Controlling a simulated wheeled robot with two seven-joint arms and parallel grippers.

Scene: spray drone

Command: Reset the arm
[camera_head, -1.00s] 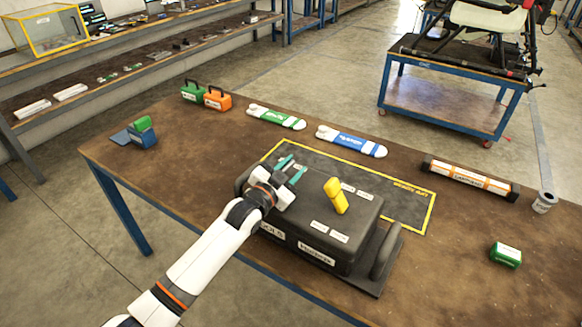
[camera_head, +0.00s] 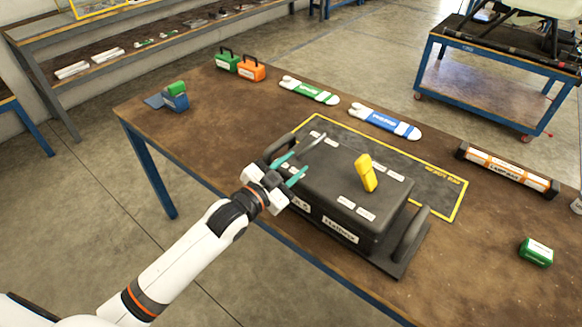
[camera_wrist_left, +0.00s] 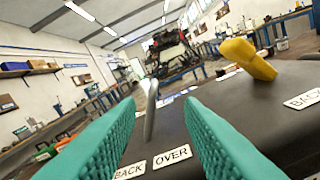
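A dark box (camera_head: 345,225) with white labels lies on the brown table. A yellow lever (camera_head: 367,173) stands tilted on its top; in the left wrist view the yellow lever (camera_wrist_left: 248,58) is to the right. A thin silver lever (camera_head: 312,141) rises near the box's far left end. My left gripper (camera_head: 290,169) with teal fingers is open at the left end of the box, apart from the silver lever. In the left wrist view the silver lever (camera_wrist_left: 150,110) shows beyond the gap of the open left gripper (camera_wrist_left: 160,118), behind labels "BACK" and "OVER". My right gripper is out of view.
A yellow-outlined dark mat (camera_head: 445,199) lies under and behind the box. Green and blue tools (camera_head: 310,91), an orange-white tube (camera_head: 507,170) and a green block (camera_head: 536,251) lie around it. Orange (camera_head: 251,69) and green cases stand at the far left.

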